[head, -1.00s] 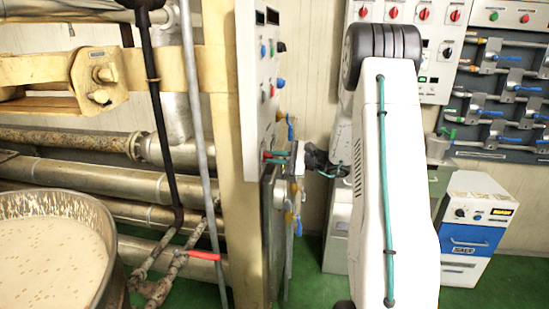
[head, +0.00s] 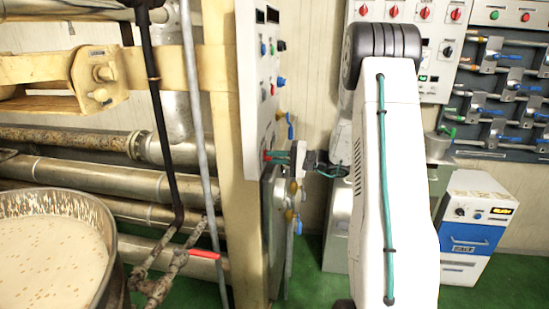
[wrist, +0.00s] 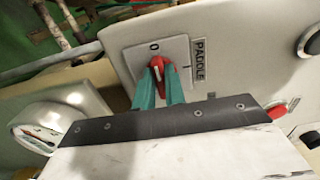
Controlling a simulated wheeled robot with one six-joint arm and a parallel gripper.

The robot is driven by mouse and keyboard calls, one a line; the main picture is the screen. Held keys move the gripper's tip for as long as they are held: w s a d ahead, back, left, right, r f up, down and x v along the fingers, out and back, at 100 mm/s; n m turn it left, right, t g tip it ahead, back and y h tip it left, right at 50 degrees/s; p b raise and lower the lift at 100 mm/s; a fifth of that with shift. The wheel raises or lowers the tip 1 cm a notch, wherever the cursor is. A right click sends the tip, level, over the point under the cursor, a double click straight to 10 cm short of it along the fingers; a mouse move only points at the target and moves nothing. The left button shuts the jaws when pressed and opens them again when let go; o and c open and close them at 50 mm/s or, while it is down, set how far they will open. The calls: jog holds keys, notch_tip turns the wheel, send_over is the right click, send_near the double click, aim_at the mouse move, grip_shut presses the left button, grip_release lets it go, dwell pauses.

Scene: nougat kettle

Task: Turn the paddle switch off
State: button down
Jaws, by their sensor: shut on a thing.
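The paddle switch (wrist: 158,70) is a red rotary knob on a pale square plate marked 0 and I, beside a label reading PADDLE. The white line on the knob points up, roughly toward the 0. My gripper (wrist: 158,86) has its two teal fingers shut on either side of the knob. In the head view my gripper (head: 270,156) reaches left to the side face of the control panel (head: 252,90).
In the wrist view a dial gauge (wrist: 48,128) sits left of the gripper and another red control (wrist: 278,110) right of it. In the head view a kettle (head: 108,285) of pale mix stands lower left. A blue and white machine (head: 470,238) stands right.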

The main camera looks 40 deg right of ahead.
jog(key=shift+d, duration=0.1)
dwell(0.4)
jog(key=c, duration=1.5)
grip_release()
jog(key=shift+o, duration=0.2)
jog(key=v, duration=0.7)
jog(key=shift+s+d, duration=0.25)
